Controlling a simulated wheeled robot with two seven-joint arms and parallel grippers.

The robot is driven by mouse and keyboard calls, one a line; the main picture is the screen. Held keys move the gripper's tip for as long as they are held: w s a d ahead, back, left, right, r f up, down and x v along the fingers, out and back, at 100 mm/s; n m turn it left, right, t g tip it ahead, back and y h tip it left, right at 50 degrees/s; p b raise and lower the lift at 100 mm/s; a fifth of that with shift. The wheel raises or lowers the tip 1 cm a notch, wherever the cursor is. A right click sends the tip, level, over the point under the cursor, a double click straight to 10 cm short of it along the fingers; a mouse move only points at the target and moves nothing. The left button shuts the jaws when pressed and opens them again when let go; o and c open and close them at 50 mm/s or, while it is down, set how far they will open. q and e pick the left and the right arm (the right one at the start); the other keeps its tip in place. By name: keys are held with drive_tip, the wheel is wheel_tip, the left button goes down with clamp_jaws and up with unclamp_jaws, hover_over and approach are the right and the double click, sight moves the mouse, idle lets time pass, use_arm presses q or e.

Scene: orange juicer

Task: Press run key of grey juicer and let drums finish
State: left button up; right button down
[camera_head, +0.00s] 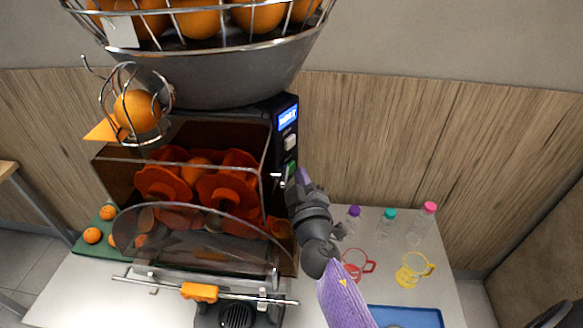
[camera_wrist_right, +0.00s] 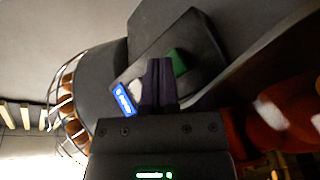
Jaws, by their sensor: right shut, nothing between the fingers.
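The grey juicer (camera_head: 222,82) stands on the white table, with its blue screen (camera_head: 288,116) lit; the screen text is too small to read. Below the screen are a pale key (camera_head: 290,142) and a green key (camera_head: 290,168) on the black side panel. The red-orange drums (camera_head: 225,190) sit behind the clear cover, with an orange between them. My right gripper (camera_head: 301,178) is shut and empty, its tips at the panel close to the green key. In the wrist view the shut fingers (camera_wrist_right: 160,68) overlap the green key's edge (camera_wrist_right: 178,62); I cannot tell whether they touch it. My left gripper is not in view.
A basket of oranges (camera_head: 200,22) tops the juicer, and an orange (camera_head: 137,110) sits in the wire feeder. Several bottles with coloured caps (camera_head: 388,224), a red cup (camera_head: 356,264), a yellow cup (camera_head: 411,270) and a blue tray (camera_head: 405,317) are at the right. Oranges (camera_head: 92,235) lie at the left.

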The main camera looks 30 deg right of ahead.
drive_tip(key=shift+s+d, duration=0.4)
drive_tip(key=shift+s, duration=0.35)
drive_tip(key=shift+s+d, duration=0.45)
drive_tip(key=shift+s, duration=0.3)
drive_tip(key=shift+s+d, duration=0.4)
drive_tip(key=shift+s, duration=0.35)
